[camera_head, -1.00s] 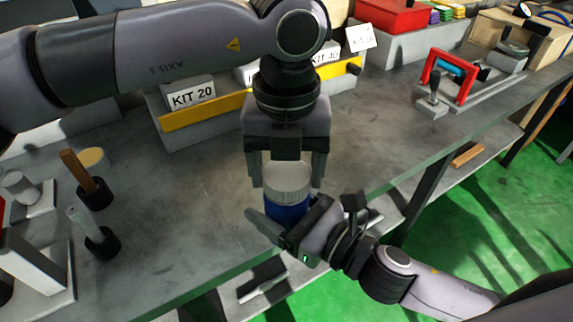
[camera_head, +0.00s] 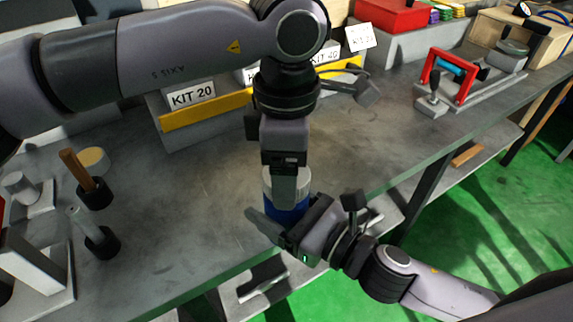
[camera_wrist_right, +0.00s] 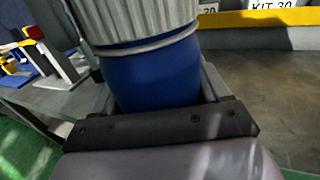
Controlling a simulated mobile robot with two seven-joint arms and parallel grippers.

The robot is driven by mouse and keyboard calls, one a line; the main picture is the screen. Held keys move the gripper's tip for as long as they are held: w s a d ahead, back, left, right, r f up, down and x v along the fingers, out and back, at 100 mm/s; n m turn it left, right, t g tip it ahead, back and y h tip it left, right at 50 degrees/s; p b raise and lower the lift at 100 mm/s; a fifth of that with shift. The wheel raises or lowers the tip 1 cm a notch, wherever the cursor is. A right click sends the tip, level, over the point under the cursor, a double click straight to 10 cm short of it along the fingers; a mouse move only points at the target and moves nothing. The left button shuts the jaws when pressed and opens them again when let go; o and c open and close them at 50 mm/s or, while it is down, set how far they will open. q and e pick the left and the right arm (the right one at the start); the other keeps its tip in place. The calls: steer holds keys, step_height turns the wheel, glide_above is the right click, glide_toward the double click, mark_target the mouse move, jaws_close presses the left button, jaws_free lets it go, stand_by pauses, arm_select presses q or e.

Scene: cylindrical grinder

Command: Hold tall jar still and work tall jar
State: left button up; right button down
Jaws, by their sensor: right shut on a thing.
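The tall jar has a blue body (camera_head: 288,214) and a ribbed pale grey lid (camera_head: 302,186). Both also show large in the right wrist view, the body (camera_wrist_right: 150,78) below the lid (camera_wrist_right: 135,20). My right gripper (camera_head: 284,222) comes in from the lower right and is shut around the blue body. My left gripper (camera_head: 286,188) points straight down over the lid, seen edge-on. Its near finger covers the front of the lid and the far finger is hidden, so I cannot tell whether it grips.
The grey bench (camera_head: 200,225) is mostly clear left of the jar. Dark holders with upright handles (camera_head: 95,190) stand at left. Kit bins (camera_head: 190,115) line the back. A red-framed fixture (camera_head: 452,75) stands at back right. The bench's front edge is close to the jar.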

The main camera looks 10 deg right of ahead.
arm_select(q)
steer(key=shift+m, duration=0.8)
steer(key=o, duration=1.2)
steer(key=shift+r, duration=0.1)
step_height(320, 180, up, 12)
steer(key=shift+f, duration=0.1)
